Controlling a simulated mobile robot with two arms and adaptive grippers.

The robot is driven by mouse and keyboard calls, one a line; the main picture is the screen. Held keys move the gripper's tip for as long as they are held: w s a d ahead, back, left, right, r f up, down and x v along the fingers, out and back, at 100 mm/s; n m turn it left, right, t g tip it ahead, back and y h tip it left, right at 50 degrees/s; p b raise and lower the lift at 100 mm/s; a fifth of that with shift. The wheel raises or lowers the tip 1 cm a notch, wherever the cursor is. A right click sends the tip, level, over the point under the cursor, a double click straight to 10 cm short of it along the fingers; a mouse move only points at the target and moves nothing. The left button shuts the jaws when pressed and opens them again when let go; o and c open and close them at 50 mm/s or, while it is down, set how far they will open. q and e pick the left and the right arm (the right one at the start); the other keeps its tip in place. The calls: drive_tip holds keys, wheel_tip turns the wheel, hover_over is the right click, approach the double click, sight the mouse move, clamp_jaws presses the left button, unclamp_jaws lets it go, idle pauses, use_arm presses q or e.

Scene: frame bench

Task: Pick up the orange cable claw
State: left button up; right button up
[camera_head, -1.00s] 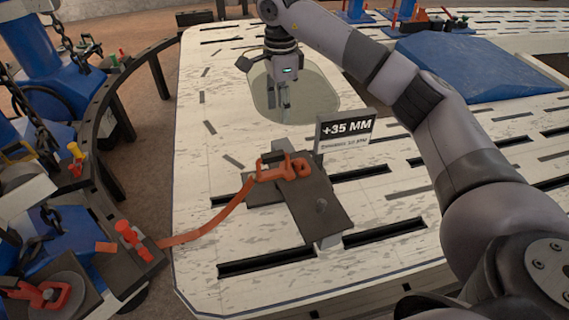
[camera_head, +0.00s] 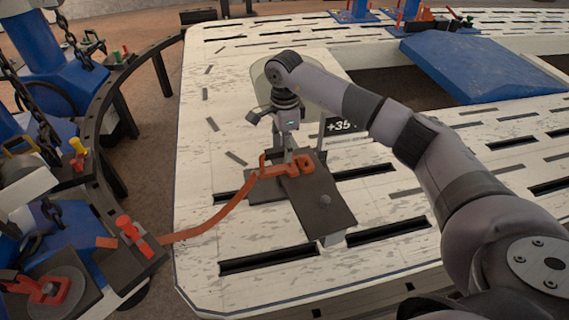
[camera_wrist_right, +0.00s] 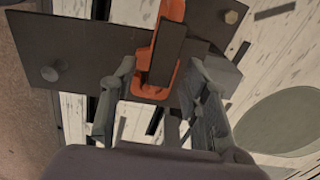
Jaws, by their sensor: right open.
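The orange cable claw (camera_head: 284,170) lies on a dark plate (camera_head: 322,205) on the pale slotted bench, with an orange strap (camera_head: 215,218) running from it to the lower left. My right gripper (camera_head: 288,152) points down just behind the claw, close to it. In the right wrist view, my right gripper (camera_wrist_right: 162,70) is open and empty, one finger to each side of the orange claw (camera_wrist_right: 142,84). A dark block covers part of the claw there. I cannot tell whether the fingers touch it. My left gripper is not in view.
A "+35" sign (camera_head: 340,128) stands close to the right of my gripper and is partly hidden by my arm. A round greenish patch (camera_head: 262,78) lies behind. A blue panel (camera_head: 485,65) is at the back right. A curved dark rail (camera_head: 90,125) and blue equipment stand left.

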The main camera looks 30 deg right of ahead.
wheel_tip(320, 180, down, 3)
drive_tip(key=shift+r, duration=0.2)
drive_tip(key=shift+f, duration=0.1)
drive_tip(key=c, duration=0.7)
clamp_jaws()
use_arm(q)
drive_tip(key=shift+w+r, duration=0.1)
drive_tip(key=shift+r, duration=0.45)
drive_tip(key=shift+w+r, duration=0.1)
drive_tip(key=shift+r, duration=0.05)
